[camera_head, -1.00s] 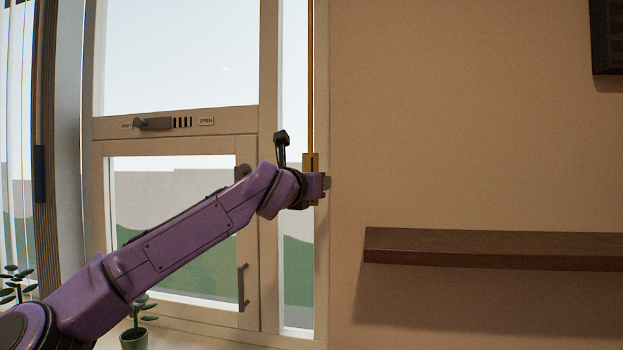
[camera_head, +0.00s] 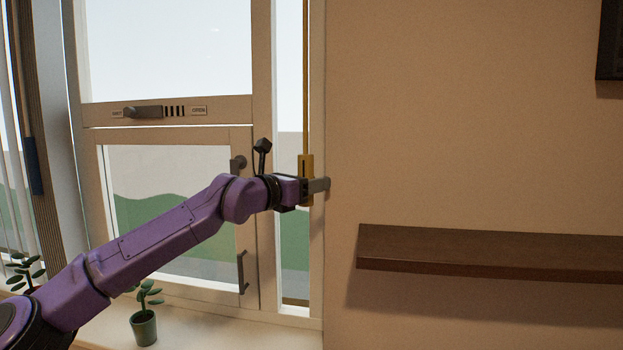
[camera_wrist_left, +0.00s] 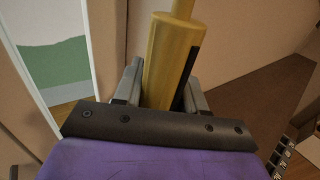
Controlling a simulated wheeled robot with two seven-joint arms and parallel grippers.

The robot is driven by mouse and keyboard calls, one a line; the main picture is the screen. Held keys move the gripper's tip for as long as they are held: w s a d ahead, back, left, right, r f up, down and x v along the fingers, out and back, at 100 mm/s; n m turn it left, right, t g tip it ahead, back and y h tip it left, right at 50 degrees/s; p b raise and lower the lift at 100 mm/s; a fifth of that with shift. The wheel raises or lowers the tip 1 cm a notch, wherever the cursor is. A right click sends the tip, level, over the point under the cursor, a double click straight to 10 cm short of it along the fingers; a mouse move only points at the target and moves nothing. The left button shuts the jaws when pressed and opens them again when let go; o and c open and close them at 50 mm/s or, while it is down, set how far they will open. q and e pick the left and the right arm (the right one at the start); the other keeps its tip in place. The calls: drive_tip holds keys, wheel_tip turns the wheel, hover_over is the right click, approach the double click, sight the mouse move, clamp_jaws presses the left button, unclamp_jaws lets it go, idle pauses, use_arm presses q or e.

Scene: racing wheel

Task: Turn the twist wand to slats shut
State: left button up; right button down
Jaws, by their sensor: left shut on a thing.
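The twist wand (camera_head: 306,90) is a thin tan rod that hangs down in front of the narrow window pane and ends in a thicker yellow-brown handle (camera_head: 305,164). My left gripper (camera_head: 318,186) is at this handle, with its arm coming in from the left. In the left wrist view the handle (camera_wrist_left: 170,62) stands between the two grey fingers of the left gripper (camera_wrist_left: 158,85), which is shut on it. A dark stripe runs down one side of the handle. The blind slats (camera_head: 14,150) show at the far left edge. My right gripper is not in view.
A brown wall shelf (camera_head: 490,252) juts out at the lower right. A vent slider (camera_head: 145,112) with labels sits on the window frame. A potted plant (camera_head: 144,326) stands on the sill below my arm.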

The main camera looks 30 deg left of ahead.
use_arm(q)
drive_tip(key=shift+f, duration=0.2)
drive_tip(key=o, duration=1)
drive_tip(key=shift+w, duration=0.15)
drive_tip(key=shift+c, duration=0.2)
drive_tip(key=shift+s+a+b, duration=0.1)
drive_tip(key=shift+s+b, duration=0.2)
drive_tip(key=shift+s, duration=0.1)
drive_tip(key=b+v, duration=0.3)
drive_tip(key=v, duration=0.6)
drive_tip(key=shift+s+b, duration=0.3)
drive_tip(key=shift+b, duration=0.05)
drive_tip(key=shift+a, duration=0.1)
